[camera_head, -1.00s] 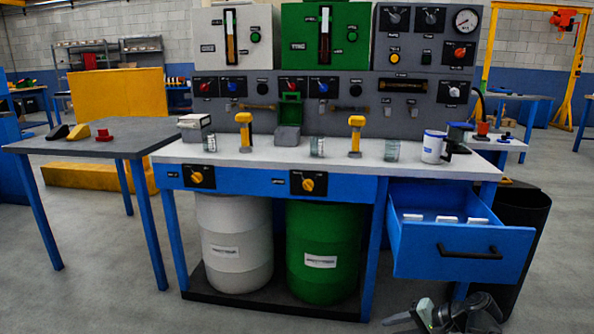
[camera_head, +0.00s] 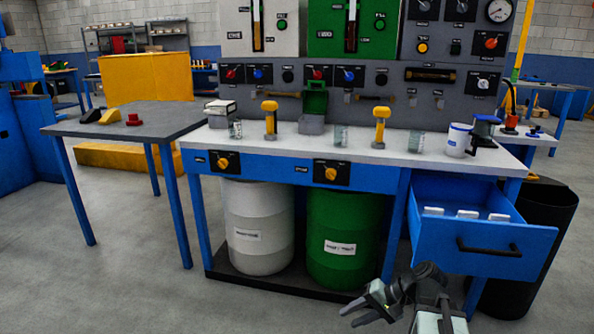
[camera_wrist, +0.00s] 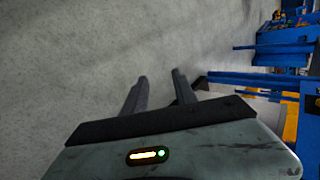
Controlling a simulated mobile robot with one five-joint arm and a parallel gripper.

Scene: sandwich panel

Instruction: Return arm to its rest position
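My gripper (camera_head: 347,315) is low in front of the bench in the head view, with my arm folded near the bottom edge. In the wrist view its two dark fingers (camera_wrist: 160,76) stand apart with nothing between them. They are over bare grey floor, clear of the bench and the drawer.
The blue drawer (camera_head: 480,245) is pulled out at the right, with several white items in it. A white drum (camera_head: 258,225) and a green drum (camera_head: 345,235) stand under the bench (camera_head: 300,146). A grey table (camera_head: 150,117) is at left. The floor (camera_head: 140,275) in front is open.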

